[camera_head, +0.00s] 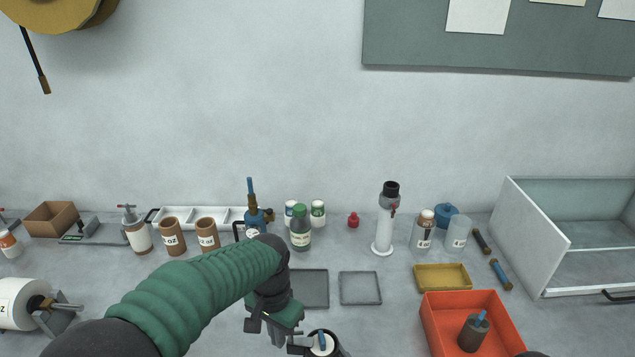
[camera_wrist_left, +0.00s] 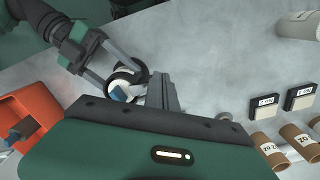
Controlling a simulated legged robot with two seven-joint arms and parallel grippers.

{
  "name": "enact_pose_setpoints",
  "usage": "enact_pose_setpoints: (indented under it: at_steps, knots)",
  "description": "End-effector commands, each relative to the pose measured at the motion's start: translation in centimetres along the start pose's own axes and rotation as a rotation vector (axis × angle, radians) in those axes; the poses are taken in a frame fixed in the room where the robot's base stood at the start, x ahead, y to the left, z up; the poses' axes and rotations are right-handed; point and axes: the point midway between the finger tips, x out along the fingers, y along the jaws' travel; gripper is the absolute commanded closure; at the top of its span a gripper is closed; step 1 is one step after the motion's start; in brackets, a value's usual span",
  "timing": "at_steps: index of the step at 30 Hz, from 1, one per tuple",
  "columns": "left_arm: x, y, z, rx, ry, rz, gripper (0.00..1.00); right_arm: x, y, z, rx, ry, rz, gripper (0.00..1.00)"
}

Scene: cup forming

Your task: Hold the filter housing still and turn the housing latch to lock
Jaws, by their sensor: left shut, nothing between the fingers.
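The filter housing (camera_head: 334,346) is a dark round body with a white inside, cut off by the bottom edge of the head view. It also shows in the left wrist view (camera_wrist_left: 124,76). A blue part, seemingly the latch (camera_wrist_left: 118,97), sits on it. My left gripper (camera_head: 277,338) is shut and empty, pointing down just left of the housing. Its fingers (camera_wrist_left: 162,92) show beside the housing in the wrist view, seemingly apart from the blue part. My right gripper (camera_wrist_left: 112,80) has its two fingers on either side of the housing and appears to grip it.
An orange bin (camera_head: 440,327) with a dark cylinder stands right of the housing. Grey trays (camera_head: 360,288) and a yellow tray (camera_head: 443,277) lie behind. Bottles and brown cups (camera_head: 173,237) line the wall. Counter between trays and bin is clear.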

Motion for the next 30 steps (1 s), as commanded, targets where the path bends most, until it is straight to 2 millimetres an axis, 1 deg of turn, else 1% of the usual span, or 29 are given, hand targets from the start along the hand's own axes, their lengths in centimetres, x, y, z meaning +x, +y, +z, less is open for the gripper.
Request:
enact_pose_setpoints:
  at_steps: [1, 7, 9, 12, 19, 23, 26, 30]
  knots:
    - [-0.8, 0.0, -0.1, 0.0, 0.005, -0.001, 1.0, 0.0, 0.0, 0.0, 0.001, -0.001, -0.001, 0.94]
    - [-3.7, 0.0, -0.1, 0.001, 0.004, -0.001, 1.0, 0.0, 0.0, 0.1, 0.001, -0.001, 0.0, 0.94]
    - [-4.5, 0.0, -0.1, 0.001, 0.003, -0.001, 1.0, 0.0, 0.0, 0.1, 0.001, -0.001, 0.0, 0.94]
    - [-5.1, 0.0, 0.0, 0.001, 0.001, 0.0, 1.0, 0.0, 0.0, 0.1, 0.001, -0.001, -0.001, 0.94]
    - [-5.2, 0.0, 0.0, 0.001, 0.0, 0.0, 1.0, 0.0, 0.0, 0.0, 0.001, -0.001, -0.001, 0.94]
    - [-6.2, 0.7, 0.4, 0.0, 0.003, -0.001, 1.0, 0.0, 0.0, 0.1, 0.001, -0.002, -0.001, 0.94]
    - [-5.8, 0.7, 0.4, 0.0, 0.0, -0.001, 1.0, 0.0, 0.0, 0.1, 0.001, -0.002, 0.0, 0.94]
    - [-4.1, 0.7, 0.5, 0.0, -0.003, 0.001, 1.0, 0.0, 0.0, 0.1, 0.001, -0.001, -0.001, 0.94]
